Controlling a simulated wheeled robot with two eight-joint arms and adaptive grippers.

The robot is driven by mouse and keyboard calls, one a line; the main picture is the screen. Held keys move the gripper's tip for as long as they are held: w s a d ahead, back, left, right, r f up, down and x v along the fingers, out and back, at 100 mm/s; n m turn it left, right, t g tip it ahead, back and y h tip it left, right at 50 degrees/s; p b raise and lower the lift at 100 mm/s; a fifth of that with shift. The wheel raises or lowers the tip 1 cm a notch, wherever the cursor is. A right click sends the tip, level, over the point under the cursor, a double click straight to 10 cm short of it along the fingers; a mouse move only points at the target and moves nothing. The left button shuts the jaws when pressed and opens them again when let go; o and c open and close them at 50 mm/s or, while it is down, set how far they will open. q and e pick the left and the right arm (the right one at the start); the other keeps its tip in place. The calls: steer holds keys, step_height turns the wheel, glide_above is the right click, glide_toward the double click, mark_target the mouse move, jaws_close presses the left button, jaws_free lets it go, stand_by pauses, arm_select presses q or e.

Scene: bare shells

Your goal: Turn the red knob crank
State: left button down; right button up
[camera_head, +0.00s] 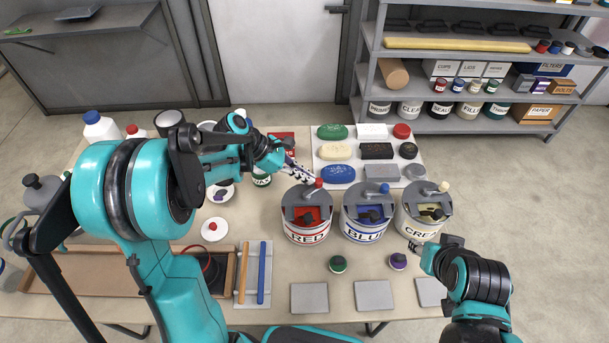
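The red knob (318,182) sits at the back right of the grey lid on the can labelled RED (306,235). The lid is partly open, showing red paint and a dark paddle inside. My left gripper (311,178) reaches in from the upper left, its fingertips right beside the red knob. I cannot tell whether they touch it or how far they are apart. My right gripper (412,245) is low at the front of the CREAM can (418,228); its finger opening is too small to read.
The BLUE can (364,230) stands between the RED and CREAM cans. Grey tiles (309,297), a green-topped knob (337,264) and a purple one (398,261) lie in front. A shelf stands at the back right.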

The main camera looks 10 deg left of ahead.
arm_select(q)
steer(key=shift+w+d, duration=0.1)
steer(key=shift+d, duration=0.2)
stand_by(0.6)
steer(key=shift+w+d, duration=0.15)
steer(key=shift+d, duration=0.1)
stand_by(0.4)
stand_by(0.8)
